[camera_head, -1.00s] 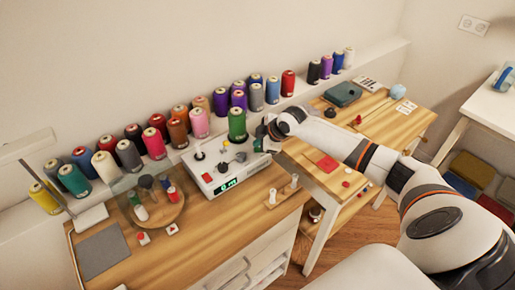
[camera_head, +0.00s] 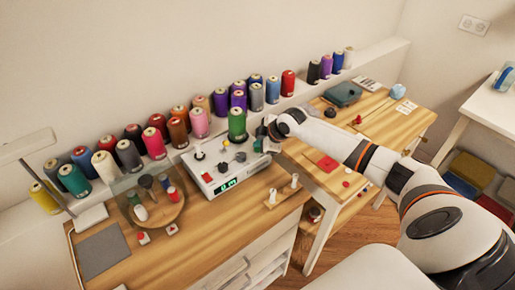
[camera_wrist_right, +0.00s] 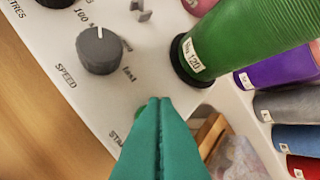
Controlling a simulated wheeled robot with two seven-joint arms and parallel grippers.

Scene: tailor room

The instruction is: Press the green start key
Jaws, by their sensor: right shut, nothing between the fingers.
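The white winding machine (camera_head: 238,172) stands on the wooden table, with knobs on top and a lit green display (camera_head: 226,186) on its front. A green thread spool (camera_head: 237,124) stands upright on it. My right gripper (camera_head: 261,138) is over the machine's right end. In the right wrist view, its teal fingers (camera_wrist_right: 160,102) are shut and empty, pointing at the panel beside a partly covered label beginning "STA". A grey speed knob (camera_wrist_right: 98,50) and the green spool (camera_wrist_right: 245,40) are beyond the tips. The start key is largely hidden by the fingers; a green sliver shows beside them. I cannot tell whether they touch it.
A row of thread spools (camera_head: 176,132) lines the ledge behind. A round wooden tray (camera_head: 160,214) with small spools is at the left. A wooden peg holder (camera_head: 283,193) stands in front of the machine. A second table (camera_head: 375,125) is at the right.

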